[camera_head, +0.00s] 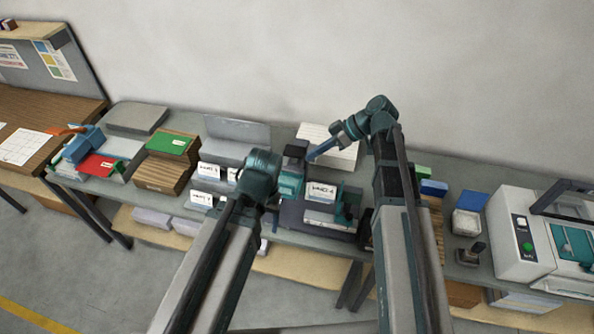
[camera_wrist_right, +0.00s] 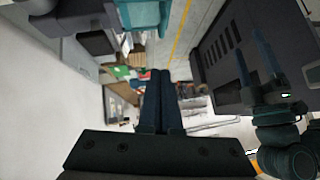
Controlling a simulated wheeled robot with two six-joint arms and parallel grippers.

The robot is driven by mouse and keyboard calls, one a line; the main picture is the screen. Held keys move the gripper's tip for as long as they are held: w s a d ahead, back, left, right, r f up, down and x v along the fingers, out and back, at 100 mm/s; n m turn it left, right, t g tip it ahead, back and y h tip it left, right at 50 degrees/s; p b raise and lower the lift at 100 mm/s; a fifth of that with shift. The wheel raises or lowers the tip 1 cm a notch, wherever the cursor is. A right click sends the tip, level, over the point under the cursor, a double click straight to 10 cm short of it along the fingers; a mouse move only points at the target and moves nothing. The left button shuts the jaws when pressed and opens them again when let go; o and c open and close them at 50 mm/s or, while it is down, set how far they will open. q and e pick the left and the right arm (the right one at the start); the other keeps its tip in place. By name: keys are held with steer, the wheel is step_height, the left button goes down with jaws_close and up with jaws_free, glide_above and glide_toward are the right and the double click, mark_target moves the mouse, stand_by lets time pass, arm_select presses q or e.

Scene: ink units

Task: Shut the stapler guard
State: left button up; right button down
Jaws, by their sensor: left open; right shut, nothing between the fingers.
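A dark machine with a flat grey base (camera_head: 318,222) and teal parts stands at the middle of the table in the head view; it appears to be the stapler. A teal upright piece (camera_head: 349,204) is at its right side, and a white label is on its front. I cannot make out which part is the guard or how far it stands open. My left gripper (camera_head: 291,186) is open at the machine's left side; contact is unclear. My right gripper (camera_head: 314,155) is shut and empty, pointing left above the machine's back. Its closed fingers (camera_wrist_right: 160,98) show in the right wrist view.
Left of the machine are small white labelled boxes (camera_head: 208,171), a wooden box with a green top (camera_head: 170,143) and a red item (camera_head: 97,164). A wall stands behind.

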steer(key=b, duration=0.7)
glide_above(290, 191)
steer(key=w, duration=0.1)
steer(key=f, duration=0.7)
steer(key=shift+d+f, duration=0.15)
steer(key=shift+d, duration=0.1)
steer(key=shift+s+a+f+b, duration=0.1)
steer(key=shift+s+f+b, duration=0.1)
steer(key=shift+f+b, duration=0.65)
steer(key=shift+s+f+b, duration=0.2)
steer(key=shift+f+b, duration=0.55)
steer(key=shift+f, duration=0.05)
steer(key=shift+s+a, duration=0.1)
